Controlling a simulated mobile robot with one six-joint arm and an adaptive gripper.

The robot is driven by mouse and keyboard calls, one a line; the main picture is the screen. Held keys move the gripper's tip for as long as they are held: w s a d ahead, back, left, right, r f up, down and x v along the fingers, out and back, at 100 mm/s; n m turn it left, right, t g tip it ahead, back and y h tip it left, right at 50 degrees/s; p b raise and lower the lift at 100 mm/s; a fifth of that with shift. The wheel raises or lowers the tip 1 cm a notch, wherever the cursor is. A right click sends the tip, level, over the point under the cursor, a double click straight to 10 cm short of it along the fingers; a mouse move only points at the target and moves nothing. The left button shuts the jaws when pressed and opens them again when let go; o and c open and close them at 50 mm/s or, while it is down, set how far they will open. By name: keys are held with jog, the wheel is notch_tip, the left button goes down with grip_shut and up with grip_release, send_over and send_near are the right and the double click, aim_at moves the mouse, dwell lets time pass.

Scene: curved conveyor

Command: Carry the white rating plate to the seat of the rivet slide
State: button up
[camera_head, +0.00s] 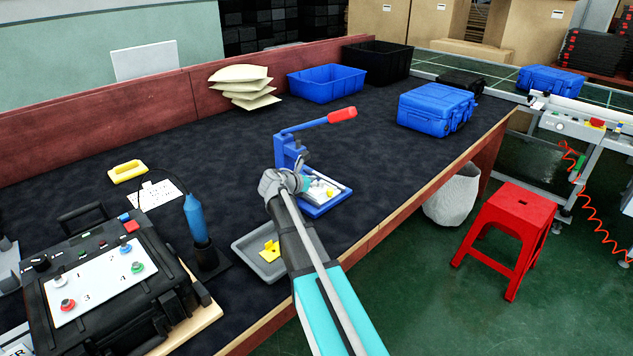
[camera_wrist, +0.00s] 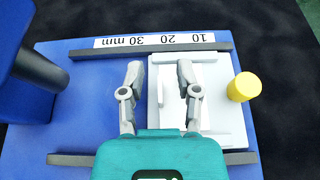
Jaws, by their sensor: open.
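The blue rivet press (camera_head: 289,152) with its red-tipped lever stands mid-table. In the wrist view its blue base (camera_wrist: 85,110) carries the white slide (camera_wrist: 232,122) between two dark rails, with a yellow knob (camera_wrist: 244,87) at the right. A pale flat piece, seemingly the white rating plate (camera_wrist: 170,110), lies on the slide; its edges are hard to tell from the slide's. My gripper (camera_wrist: 160,68) is open above it, one finger over the blue base and the other over the white surfaces. Contact cannot be told. In the head view my gripper (camera_head: 308,184) is over the press base.
A scale strip (camera_wrist: 155,41) runs along one rail. The press column (camera_wrist: 40,70) stands close at left. A grey tray (camera_head: 243,246) with a yellow piece, a blue-handled tool (camera_head: 195,218) and a black control case (camera_head: 110,285) are nearby.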

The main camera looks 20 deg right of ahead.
jog(key=shift+r, duration=0.2)
jog(key=p+v, duration=0.4)
jog(key=v, duration=0.8)
jog(key=shift+f+p, duration=0.15)
jog(key=shift+p, duration=0.15)
